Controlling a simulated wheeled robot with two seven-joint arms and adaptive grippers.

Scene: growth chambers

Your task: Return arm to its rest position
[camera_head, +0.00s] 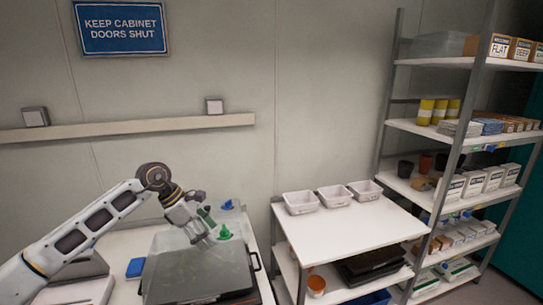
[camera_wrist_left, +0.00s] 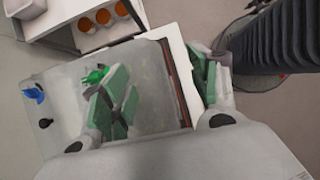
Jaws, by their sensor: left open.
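My left arm comes in from the left in the head view. Its gripper (camera_head: 205,222) hangs above the far part of a dark tray with a clear cover (camera_head: 200,275). In the left wrist view the two green-padded fingers of the left gripper (camera_wrist_left: 160,88) stand wide apart with nothing between them. A small green object (camera_head: 224,232) is just beside the gripper in the head view; it also shows past one finger in the wrist view (camera_wrist_left: 95,75). My right gripper is not in view.
A blue object (camera_head: 227,205) lies behind the tray, and a blue block (camera_head: 135,267) is left of it. A white table (camera_head: 350,228) with three white bins (camera_head: 333,196) stands to the right. A loaded shelf rack (camera_head: 463,63) is beyond. Orange pots (camera_wrist_left: 103,16) show in the wrist view.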

